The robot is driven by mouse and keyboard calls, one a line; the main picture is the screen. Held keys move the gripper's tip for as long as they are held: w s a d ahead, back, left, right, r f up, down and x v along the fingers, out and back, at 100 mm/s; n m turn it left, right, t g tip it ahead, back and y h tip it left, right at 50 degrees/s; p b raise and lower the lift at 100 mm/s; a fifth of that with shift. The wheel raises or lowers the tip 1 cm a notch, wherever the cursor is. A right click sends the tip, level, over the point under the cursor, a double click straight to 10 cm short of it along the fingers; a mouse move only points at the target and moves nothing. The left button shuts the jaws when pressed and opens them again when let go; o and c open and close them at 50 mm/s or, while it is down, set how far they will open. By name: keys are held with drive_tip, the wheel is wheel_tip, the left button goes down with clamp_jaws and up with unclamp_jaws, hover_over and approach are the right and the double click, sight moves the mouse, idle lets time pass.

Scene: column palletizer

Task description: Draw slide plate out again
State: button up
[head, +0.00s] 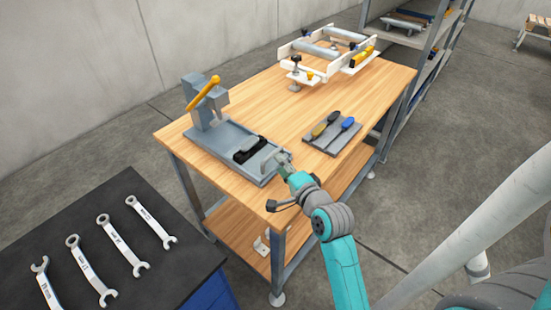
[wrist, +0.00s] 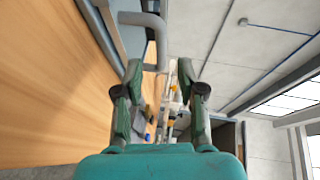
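The slide plate (head: 264,157) is a grey plate lying in the long grey base of the press fixture (head: 208,135) at the left of the bench. A black block (head: 248,150) sits on it. Its grey bar handle (wrist: 156,32) shows large at the top of the wrist view. My gripper (wrist: 160,68) is open, its two green fingers apart. The handle's lower end shows between the fingertips, with gaps to both sides; I see no grip on it. In the head view my gripper (head: 284,164) is at the near end of the fixture, and it partly hides the handle.
An orange lever (head: 203,93) tops the fixture. A grey mat (head: 333,134) with two screwdrivers lies right of it. A white frame with rollers (head: 328,53) stands at the back. A dark cabinet top (head: 102,205) with several wrenches is front left. Bare wood lies between.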

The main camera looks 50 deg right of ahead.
drive_tip(key=shift+v, duration=2.6)
